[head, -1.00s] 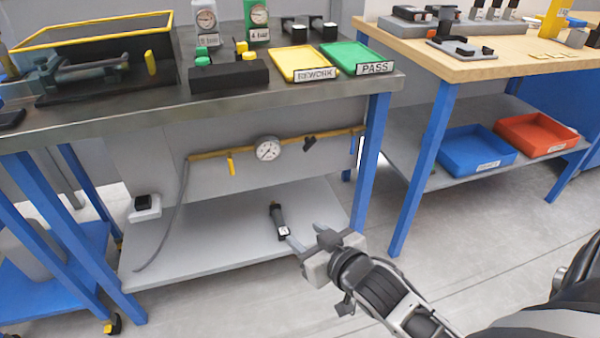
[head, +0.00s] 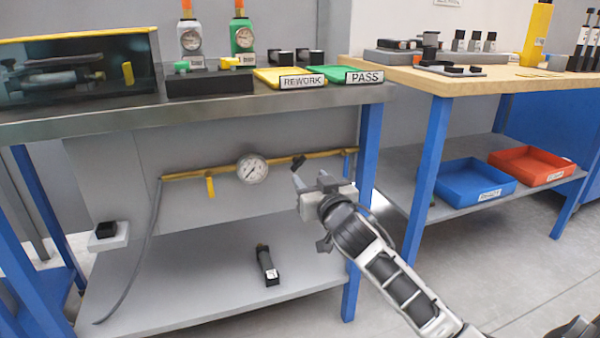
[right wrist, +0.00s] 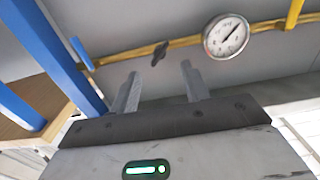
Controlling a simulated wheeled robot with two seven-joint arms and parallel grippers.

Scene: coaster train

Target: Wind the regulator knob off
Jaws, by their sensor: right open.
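The regulator knob looks to be the small black knob (head: 298,162) on the yellow pipe (head: 222,169) under the bench. In the right wrist view the black knob (right wrist: 160,53) shows on the pipe (right wrist: 190,40), just beyond the space between my fingertips. My right gripper (head: 311,183) is open and empty, slightly below and right of the knob in the head view; it also shows in the right wrist view (right wrist: 160,80). A round white gauge (head: 251,169) sits on the pipe left of the knob. My left gripper is not in view.
The steel bench top (head: 120,112) overhangs the pipe. A blue leg (head: 366,155) stands close right of my gripper. A black device (head: 267,265) lies on the lower shelf (head: 200,275). A yellow lever (head: 210,186) hangs from the pipe, and a grey hose (head: 147,240) runs down at left.

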